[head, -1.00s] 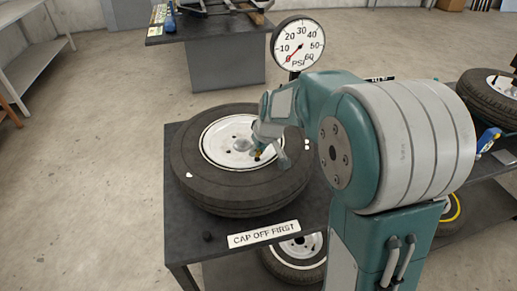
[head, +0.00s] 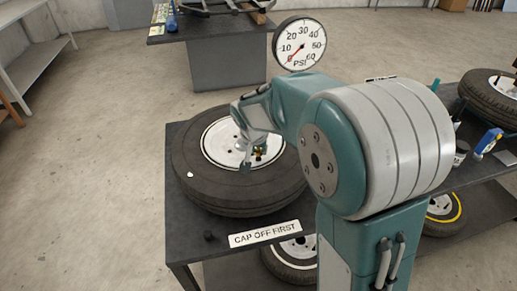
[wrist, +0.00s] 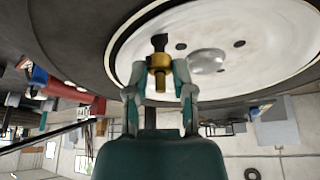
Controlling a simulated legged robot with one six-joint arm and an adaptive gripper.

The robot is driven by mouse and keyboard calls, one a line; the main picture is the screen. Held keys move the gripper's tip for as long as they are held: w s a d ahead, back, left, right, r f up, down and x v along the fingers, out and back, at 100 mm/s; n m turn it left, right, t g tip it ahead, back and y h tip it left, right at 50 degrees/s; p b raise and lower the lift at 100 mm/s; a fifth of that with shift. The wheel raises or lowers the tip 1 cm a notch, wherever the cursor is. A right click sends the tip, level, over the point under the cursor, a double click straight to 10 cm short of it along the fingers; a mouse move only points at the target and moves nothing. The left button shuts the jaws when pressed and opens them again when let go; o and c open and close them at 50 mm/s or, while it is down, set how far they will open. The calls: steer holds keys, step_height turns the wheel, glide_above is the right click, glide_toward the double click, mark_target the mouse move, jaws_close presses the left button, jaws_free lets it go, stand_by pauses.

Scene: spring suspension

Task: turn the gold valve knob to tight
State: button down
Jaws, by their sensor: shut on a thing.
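The gold valve knob (head: 259,150) sits on the white wheel hub (head: 214,150) of the tire that lies flat on the dark bench. My fingers are shut on the knob, one on each side. The fine contact is too small to see in the head view.
A pressure gauge (head: 299,44) behind the tire has its red needle near the low end. A "CAP OFF FIRST" sign (head: 264,233) and a small black cap (head: 209,236) are at the bench front. More tires and tools are at the right.

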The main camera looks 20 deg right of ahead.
steer(key=shift+w+a+m+g+h, duration=0.15)
steer(key=shift+m+h, duration=0.15)
steer(key=shift+m, duration=0.55)
steer(key=shift+s+m+g+h, duration=0.15)
steer(key=shift+m+h, duration=0.15)
steer(key=shift+m, duration=0.55)
steer(key=shift+w, duration=0.1)
steer(key=shift+c, duration=2.4)
jaws_free()
steer(key=v, duration=1.1)
steer(key=shift+a+r, duration=0.25)
steer(key=shift+r, duration=0.15)
